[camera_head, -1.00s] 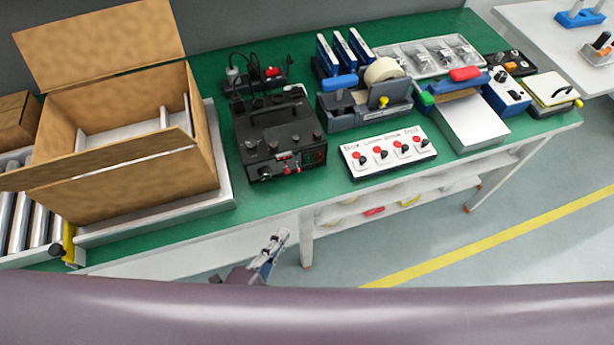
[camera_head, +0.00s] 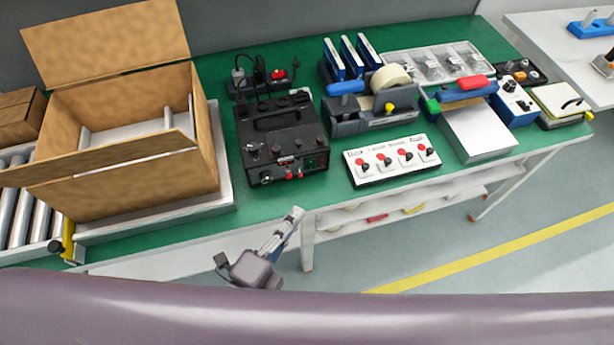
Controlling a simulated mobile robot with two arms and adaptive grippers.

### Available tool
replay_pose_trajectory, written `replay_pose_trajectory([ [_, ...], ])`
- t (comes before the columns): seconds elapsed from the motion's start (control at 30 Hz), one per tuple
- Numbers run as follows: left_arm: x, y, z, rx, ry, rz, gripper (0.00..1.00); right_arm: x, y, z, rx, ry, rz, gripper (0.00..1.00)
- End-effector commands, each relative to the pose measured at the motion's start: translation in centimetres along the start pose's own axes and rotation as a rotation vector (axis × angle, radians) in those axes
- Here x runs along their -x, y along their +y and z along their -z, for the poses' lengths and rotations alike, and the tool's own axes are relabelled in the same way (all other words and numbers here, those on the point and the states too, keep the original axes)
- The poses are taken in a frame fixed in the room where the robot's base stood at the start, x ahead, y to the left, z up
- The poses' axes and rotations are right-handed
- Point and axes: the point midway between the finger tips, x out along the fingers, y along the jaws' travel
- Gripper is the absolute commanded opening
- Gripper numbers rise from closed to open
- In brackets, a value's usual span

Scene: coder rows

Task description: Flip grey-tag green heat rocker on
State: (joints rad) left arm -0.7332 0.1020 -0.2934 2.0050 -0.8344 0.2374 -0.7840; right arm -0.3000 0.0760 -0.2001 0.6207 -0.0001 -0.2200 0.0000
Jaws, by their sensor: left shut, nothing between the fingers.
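My left gripper (camera_head: 294,214) is shut and empty. It is in front of the bench's near edge, below the black control unit (camera_head: 283,146) and apart from it. That unit has several knobs, small red parts along its front and a dark green display at its front right. No green rocker with a grey tag can be made out at this size, so I cannot tell which device carries it. A sealer with a blue arm (camera_head: 468,94), red handle and green end stands right of centre. My right gripper is not in view.
An open cardboard box (camera_head: 120,185) fills the bench's left. A white panel with red and black controls (camera_head: 393,161) lies right of the black unit. Behind stand a power strip (camera_head: 262,85) and a tape dispenser (camera_head: 372,115).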

Motion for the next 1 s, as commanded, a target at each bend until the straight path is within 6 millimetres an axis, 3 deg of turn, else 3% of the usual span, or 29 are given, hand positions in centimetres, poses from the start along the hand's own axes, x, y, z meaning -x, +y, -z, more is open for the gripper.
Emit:
replay_pose_trajectory([
  [0.43,-8.3,-0.3,-0.1,0.000,0.000,0.002,0.00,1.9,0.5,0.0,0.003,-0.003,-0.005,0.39],
  [0.7,-10.3,-0.1,-2.5,-0.001,0.000,0.001,0.00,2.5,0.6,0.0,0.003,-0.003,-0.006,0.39],
  [1.0,-10.6,0.0,-2.9,0.000,-0.001,0.001,0.00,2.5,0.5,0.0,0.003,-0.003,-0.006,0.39],
])
